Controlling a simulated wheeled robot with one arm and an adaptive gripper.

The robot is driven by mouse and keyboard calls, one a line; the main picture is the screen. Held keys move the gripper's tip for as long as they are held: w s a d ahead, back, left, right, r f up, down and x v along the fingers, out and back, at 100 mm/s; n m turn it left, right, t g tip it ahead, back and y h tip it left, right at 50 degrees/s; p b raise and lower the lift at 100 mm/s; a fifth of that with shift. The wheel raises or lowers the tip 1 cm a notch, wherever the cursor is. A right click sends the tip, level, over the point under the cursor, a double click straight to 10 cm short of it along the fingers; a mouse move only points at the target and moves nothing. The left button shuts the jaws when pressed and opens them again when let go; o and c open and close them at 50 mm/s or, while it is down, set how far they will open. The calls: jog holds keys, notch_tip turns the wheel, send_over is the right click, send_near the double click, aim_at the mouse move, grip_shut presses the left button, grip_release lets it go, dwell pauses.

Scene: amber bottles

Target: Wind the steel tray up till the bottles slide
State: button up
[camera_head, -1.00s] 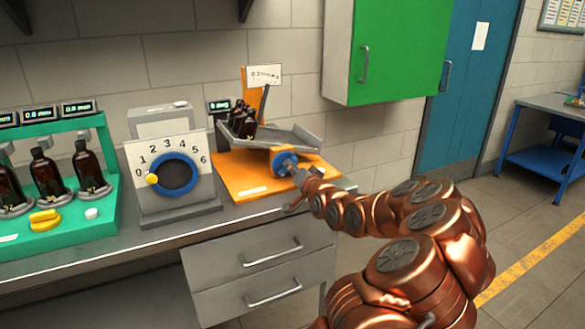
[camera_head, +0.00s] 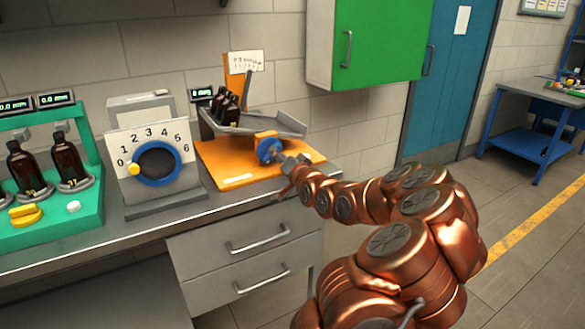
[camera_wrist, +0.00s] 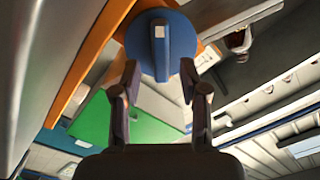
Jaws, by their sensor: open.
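The steel tray (camera_head: 265,127) sits over an orange base (camera_head: 222,174) on the bench, with small dark amber bottles (camera_head: 226,106) grouped at its left end. A blue round knob (camera_head: 268,150) is on the front of the orange base. In the wrist view the knob (camera_wrist: 147,45) shows a raised bar across its middle. My gripper (camera_head: 285,160) is at the knob in the head view. In the wrist view my gripper (camera_wrist: 159,75) is open, its two fingers apart on either side of the bar's lower end. Whether a finger touches the bar I cannot tell.
A grey dial box (camera_head: 155,165) numbered 0 to 6 has its yellow marker near 0. A green stand (camera_head: 88,195) holds larger amber bottles at the left. A small display (camera_head: 202,93) and a marked scale card (camera_head: 246,61) stand behind the tray. A green cabinet (camera_head: 385,40) hangs above right.

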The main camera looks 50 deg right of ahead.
jog(key=v, duration=1)
jog(key=shift+s, duration=0.15)
jog(key=shift+a, duration=0.15)
dwell(0.6)
jog(key=w+a+f+n+g+y, duration=0.1)
jog(key=a, duration=0.2)
jog(key=w+a+f+n+g+y+p, duration=0.1)
jog(key=a, duration=0.3)
jog(key=w+a+f+n+g+y+p, duration=0.1)
jog(key=w+a+f+y, duration=0.1)
jog(key=a, duration=0.1)
jog(key=shift+a+n+g, duration=0.3)
jog(key=shift+n+g, duration=0.1)
jog(key=s+a+f+n+g+y+p, duration=0.1)
jog(key=s+a+n+g+p, duration=0.3)
jog(key=a, duration=0.5)
jog(key=s+a+n+g+y+p, duration=0.1)
jog(key=s+a+n+g, duration=0.1)
jog(key=s+a+g, duration=0.45)
jog(key=s+a+r+n+g+p, duration=0.1)
jog(key=s+a+r+g, duration=0.1)
jog(key=s+a, duration=0.5)
jog(key=s+a+r+n+g+p, duration=0.2)
jog(key=s+a+r, duration=0.3)
jog(key=s, duration=0.7)
jog(key=shift+a+r+p, duration=0.2)
jog(key=shift+a+p, duration=0.1)
jog(key=shift+a, duration=0.6)
